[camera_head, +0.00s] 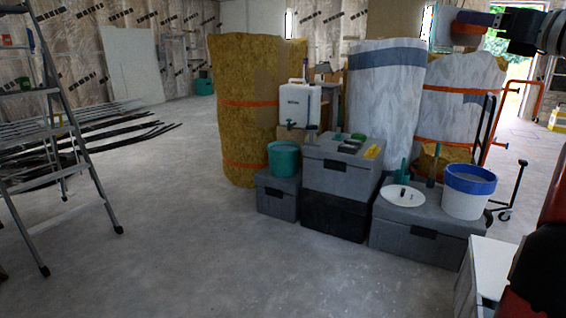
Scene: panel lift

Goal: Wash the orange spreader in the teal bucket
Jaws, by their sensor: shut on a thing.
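The teal bucket (284,161) stands upright on a low grey case left of the stacked cases. Its inside is hard to make out from here. My gripper (493,20) is high at the upper right, far from the bucket and well above the cases. It is shut on the orange spreader (466,36), whose orange part shows at the left end of the gripper beneath a dark purplish strip. The fingertips are small and dark, so the exact grip is hard to see.
A white bucket with a blue rim (464,200) and a white lid (404,196) sit on the right grey case (420,235). A white canister (299,104) stands behind the teal bucket. Wrapped rolls (385,105) rise behind. A stepladder (75,150) stands left; the middle floor is clear.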

